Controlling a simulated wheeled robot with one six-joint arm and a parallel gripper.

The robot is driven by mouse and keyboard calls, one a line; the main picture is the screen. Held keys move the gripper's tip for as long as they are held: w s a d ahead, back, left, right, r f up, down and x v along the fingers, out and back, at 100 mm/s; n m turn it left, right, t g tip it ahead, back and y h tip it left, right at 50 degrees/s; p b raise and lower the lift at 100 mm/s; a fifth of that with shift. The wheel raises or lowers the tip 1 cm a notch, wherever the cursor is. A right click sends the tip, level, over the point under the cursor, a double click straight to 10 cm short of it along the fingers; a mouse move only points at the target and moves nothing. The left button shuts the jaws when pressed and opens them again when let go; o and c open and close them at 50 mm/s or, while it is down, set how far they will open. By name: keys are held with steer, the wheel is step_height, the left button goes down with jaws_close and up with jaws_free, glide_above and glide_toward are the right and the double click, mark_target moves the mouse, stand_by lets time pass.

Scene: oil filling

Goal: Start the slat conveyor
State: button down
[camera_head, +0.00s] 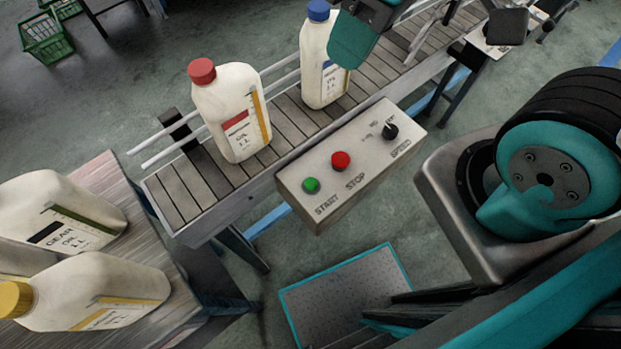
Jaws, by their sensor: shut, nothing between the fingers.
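The control box (350,163) is a pale beige panel fixed along the near side of the slat conveyor (176,192). It carries a green START button (311,185) at its left end, a red STOP button (340,160) in the middle and a black SPEED knob (389,131) at the right. My gripper (350,55), teal and dark, reaches in from the top edge, above the conveyor and beyond the box. It is shut and empty, apart from the buttons. It overlaps the blue-capped bottle (318,75) in the picture; I cannot tell the gap between them.
A red-capped oil bottle (230,115) stands upright on the slats, beside the guide rails. Two bottles, one marked gear oil (60,215) and one yellow-capped (105,290), are on the left table (105,172). A teal-edged plate (340,290) lies below the box. The space above the buttons is clear.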

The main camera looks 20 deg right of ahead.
stand_by(0.7)
step_height(320, 180, down, 5)
steer(key=b, duration=0.4)
steer(key=shift+r+b, duration=0.15)
steer(key=shift+b, duration=0.2)
